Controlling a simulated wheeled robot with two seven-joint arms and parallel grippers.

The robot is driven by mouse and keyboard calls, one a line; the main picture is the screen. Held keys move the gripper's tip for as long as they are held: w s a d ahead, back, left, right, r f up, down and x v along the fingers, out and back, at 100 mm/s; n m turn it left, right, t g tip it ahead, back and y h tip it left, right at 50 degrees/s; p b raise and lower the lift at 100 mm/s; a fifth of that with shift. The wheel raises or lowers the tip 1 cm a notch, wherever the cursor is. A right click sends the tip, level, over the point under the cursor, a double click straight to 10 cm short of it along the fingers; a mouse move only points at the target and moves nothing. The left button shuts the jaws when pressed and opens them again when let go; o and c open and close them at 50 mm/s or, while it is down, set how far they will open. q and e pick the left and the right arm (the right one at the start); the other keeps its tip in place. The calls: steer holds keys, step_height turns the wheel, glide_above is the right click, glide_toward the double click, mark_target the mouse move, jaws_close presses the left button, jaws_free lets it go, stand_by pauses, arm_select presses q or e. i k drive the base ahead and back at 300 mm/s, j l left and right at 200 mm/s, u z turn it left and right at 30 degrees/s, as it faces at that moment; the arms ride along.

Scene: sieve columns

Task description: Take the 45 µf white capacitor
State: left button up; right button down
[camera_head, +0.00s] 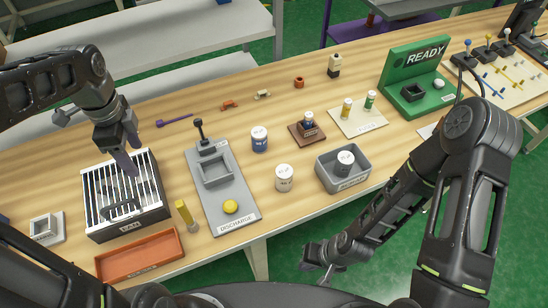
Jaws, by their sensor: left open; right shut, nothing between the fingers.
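A white capacitor (284,184) stands upright on the table, right of the grey discharge plate; the small print on its top seems to read 45. A blue capacitor with a white top (260,144) stands behind it. A grey capacitor with a white top (345,170) stands in a grey bin (362,178). My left gripper (127,165) is open, pointing down over the slatted black box, well left of the white capacitor. My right gripper (322,268) is shut and empty, low in front of the table's front edge.
The discharge plate (229,193) has an upright black lever and a yellow button. A slatted black box (150,208), an orange tray (140,257) and a yellow cylinder (182,210) stand at left. A green READY stand (402,68) is at back right. Table around the white capacitor is clear.

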mark_target(283, 172)
steer(key=j+z, duration=0.1)
steer(key=z, duration=0.3)
steer(key=k+z, duration=0.1)
steer(key=z, duration=0.25)
steer(key=k+j+z, duration=0.1)
steer(key=z, duration=0.3)
steer(key=k+z, duration=0.1)
steer(key=z, duration=0.25)
